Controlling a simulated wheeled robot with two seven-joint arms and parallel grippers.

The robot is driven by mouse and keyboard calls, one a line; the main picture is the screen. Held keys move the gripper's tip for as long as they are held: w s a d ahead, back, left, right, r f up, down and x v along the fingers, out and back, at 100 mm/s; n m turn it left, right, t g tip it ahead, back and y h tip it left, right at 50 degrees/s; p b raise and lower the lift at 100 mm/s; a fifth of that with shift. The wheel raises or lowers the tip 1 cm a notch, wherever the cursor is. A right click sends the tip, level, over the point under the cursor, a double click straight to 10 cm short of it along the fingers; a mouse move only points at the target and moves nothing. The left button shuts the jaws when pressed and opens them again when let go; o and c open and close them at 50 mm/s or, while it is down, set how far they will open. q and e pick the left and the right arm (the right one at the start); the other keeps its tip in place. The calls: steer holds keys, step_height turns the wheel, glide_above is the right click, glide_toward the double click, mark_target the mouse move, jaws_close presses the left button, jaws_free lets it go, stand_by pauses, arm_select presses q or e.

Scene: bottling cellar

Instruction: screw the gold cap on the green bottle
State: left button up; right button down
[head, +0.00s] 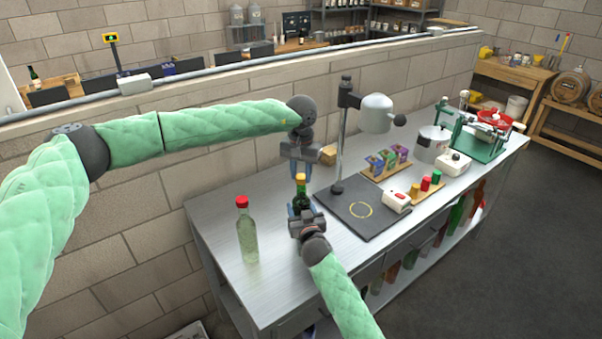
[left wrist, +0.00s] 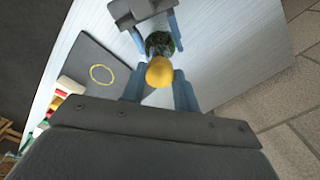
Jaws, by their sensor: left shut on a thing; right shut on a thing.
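The green bottle (head: 301,192) stands upright near the left part of the metal bench. My right gripper (head: 300,210) is shut on its body from the front. The gold cap (head: 301,177) is directly above the bottle's neck, held between the blue fingers of my left gripper (head: 298,172), which points down from above. In the left wrist view the cap (left wrist: 159,72) lies between the fingertips and covers part of the green bottle (left wrist: 160,44). The cap appears in line with the neck; I cannot tell whether it is seated or threaded.
A clear bottle with a red cap (head: 247,230) stands left of my right gripper. A dark mat (head: 362,209) with a yellow ring and a stand (head: 342,140) are to the right. Beyond are a white device (head: 397,201), small coloured caps (head: 426,184) and a green-framed machine (head: 481,140).

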arm_select(q)
steer(key=m, duration=0.6)
steer(key=shift+w+a, duration=0.1)
steer(key=shift+w, duration=0.05)
steer(key=o, duration=0.9)
steer(key=shift+o, duration=0.2)
steer(key=shift+r, duration=0.1)
steer(key=shift+r, duration=2.15)
steer(key=shift+c, duration=0.3)
